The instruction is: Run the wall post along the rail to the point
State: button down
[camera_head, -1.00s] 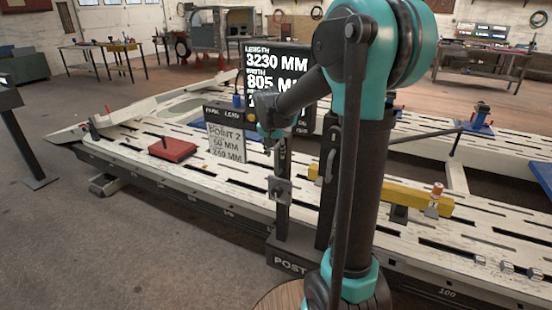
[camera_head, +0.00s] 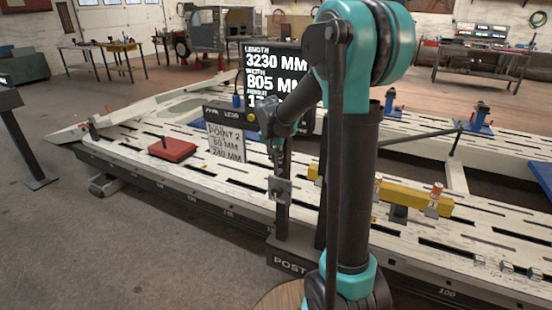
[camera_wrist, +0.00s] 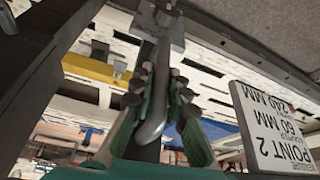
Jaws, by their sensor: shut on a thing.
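The wall post (camera_head: 283,222) stands upright at the near side of the bench rail, on a dark base marked POST (camera_head: 290,262). A grey square bracket (camera_head: 280,189) sits on its front. My gripper (camera_head: 280,158) is at the upper part of the post, above the bracket. In the wrist view my gripper (camera_wrist: 160,80) is shut on a smooth grey bar-like part (camera_wrist: 153,118) of the post, between its green fingers. The point card (camera_head: 226,142) reads POINT 2, 60 MM, 240 MM and stands left of the post; it also shows in the wrist view (camera_wrist: 272,128).
A red block (camera_head: 172,149) lies on the slotted bench top left of the card. A yellow beam (camera_head: 410,198) lies behind and right of my arm. A dark display (camera_head: 262,75) stands behind. The near rail edge between post and red block looks clear.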

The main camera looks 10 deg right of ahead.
jog(key=shift+a, duration=0.1)
dwell(0.3)
jog(key=w+a, duration=0.5)
jog(key=a, duration=0.3)
jog(key=w+a, duration=0.6)
jog(key=a, duration=0.2)
jog(key=w+a, duration=0.6)
jog(key=a, duration=0.2)
jog(key=shift+w, duration=0.25)
jog(key=c, duration=1.5)
grip_release()
jog(key=v, duration=1.2)
jog(key=shift+w, duration=0.1)
